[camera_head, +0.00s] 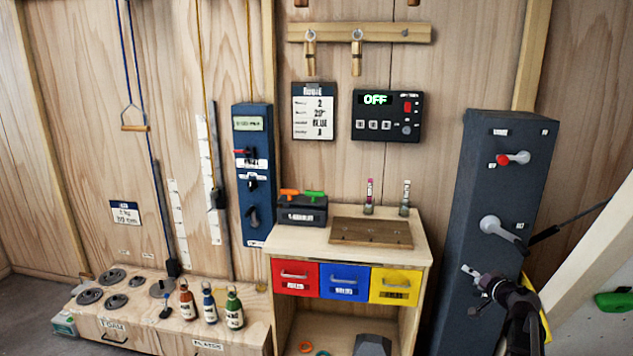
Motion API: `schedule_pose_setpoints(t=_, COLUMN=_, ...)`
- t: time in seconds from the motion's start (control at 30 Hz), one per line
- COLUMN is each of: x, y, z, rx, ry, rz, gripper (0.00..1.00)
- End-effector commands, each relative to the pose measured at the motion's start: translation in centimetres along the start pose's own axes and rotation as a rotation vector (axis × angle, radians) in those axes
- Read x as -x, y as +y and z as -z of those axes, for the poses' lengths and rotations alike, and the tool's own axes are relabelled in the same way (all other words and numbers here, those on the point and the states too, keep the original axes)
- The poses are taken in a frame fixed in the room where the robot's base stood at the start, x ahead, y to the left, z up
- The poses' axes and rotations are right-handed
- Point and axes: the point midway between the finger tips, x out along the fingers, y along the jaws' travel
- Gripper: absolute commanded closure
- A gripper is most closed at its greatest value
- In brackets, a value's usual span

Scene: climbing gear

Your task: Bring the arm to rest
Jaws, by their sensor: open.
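My gripper (473,284) is at the lower right of the head view, at the end of my dark arm. Its fingers are apart and point left, with nothing visible between them. It shows in front of the lower part of a tall dark blue-grey pillar (490,165), to the right of the yellow drawer (396,286). I cannot tell how far it is from the pillar. The rest of my arm runs out of the bottom edge.
The pillar carries a red-tipped switch (513,159) and a grey lever (503,230). A wooden cabinet (420,245) holds a dark box (302,210) and brown board (370,233). Bottles (234,310) and weights (113,276) stand lower left. A sloped white panel (595,265) is right.

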Motion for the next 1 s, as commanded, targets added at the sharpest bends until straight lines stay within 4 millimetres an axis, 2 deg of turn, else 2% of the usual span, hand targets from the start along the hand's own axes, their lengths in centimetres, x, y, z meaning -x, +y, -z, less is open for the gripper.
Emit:
schedule_pose_setpoints(t=0.03, x=-0.3, y=-2.1, z=-1.9, rx=0.019, ry=-0.062, rz=0.005, gripper=0.25)
schedule_pose_setpoints(t=0.2, x=-1.0, y=-6.5, z=-8.4, rx=0.085, ry=-0.274, rz=-0.008, gripper=0.25)
schedule_pose_setpoints(t=0.47, x=0.3, y=-11.6, z=-17.4, rx=0.186, ry=-0.582, rz=-0.078, gripper=0.25)
schedule_pose_setpoints(t=0.7, x=3.7, y=-14.9, z=-24.2, rx=0.286, ry=-0.834, rz=-0.202, gripper=0.25)
schedule_pose_setpoints(t=0.9, x=7.5, y=-16.8, z=-28.3, rx=0.377, ry=-1.011, rz=-0.346, gripper=0.25)
schedule_pose_setpoints(t=1.0, x=9.6, y=-17.5, z=-29.7, rx=0.420, ry=-1.079, rz=-0.428, gripper=0.25)
